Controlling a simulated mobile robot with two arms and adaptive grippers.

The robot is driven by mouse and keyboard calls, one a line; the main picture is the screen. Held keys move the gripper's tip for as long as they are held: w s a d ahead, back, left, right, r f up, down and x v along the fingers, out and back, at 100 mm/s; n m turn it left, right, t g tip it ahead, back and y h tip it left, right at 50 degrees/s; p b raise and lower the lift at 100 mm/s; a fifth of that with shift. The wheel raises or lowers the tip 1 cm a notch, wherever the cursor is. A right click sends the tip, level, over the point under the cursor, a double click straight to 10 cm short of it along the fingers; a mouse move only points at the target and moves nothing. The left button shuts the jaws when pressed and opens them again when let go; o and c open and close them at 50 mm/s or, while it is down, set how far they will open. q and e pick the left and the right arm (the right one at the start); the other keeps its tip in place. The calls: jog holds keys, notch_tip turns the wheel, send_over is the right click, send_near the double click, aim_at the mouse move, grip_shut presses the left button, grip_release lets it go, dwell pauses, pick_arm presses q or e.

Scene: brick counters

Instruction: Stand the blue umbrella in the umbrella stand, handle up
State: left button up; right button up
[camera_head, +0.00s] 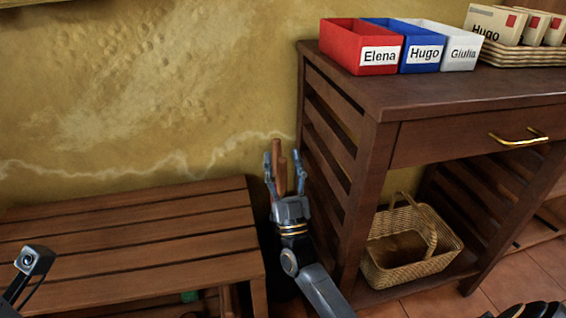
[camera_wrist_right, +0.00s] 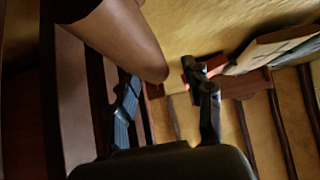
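My right gripper (camera_head: 283,168) is in the gap between the bench and the console table, fingers pointing up and spread apart. Brown wooden handles (camera_head: 277,156) rise upright between and behind its fingers. In the right wrist view a large brown handle (camera_wrist_right: 125,38) with a dark collar is close to the open fingers (camera_wrist_right: 165,95); I cannot tell whether they touch it. No blue canopy shows, so I cannot tell whose handle this is. The umbrella stand is not clearly visible; the gap below is dark and partly covered by my arm. Part of my left gripper (camera_head: 32,262) shows at the left edge.
A slatted wooden bench (camera_head: 120,240) stands at left. The console table (camera_head: 430,92) at right bears red (camera_head: 345,45), blue (camera_head: 385,24) and white (camera_head: 455,62) named boxes and a letter tray (camera_head: 515,58). A wicker basket (camera_head: 405,275) sits on its lower shelf.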

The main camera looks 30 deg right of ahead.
jog(key=shift+f, duration=0.2)
jog(key=v, duration=1.1)
jog(key=shift+s+f, duration=0.25)
jog(key=shift+s, duration=0.05)
jog(key=shift+a, duration=0.1)
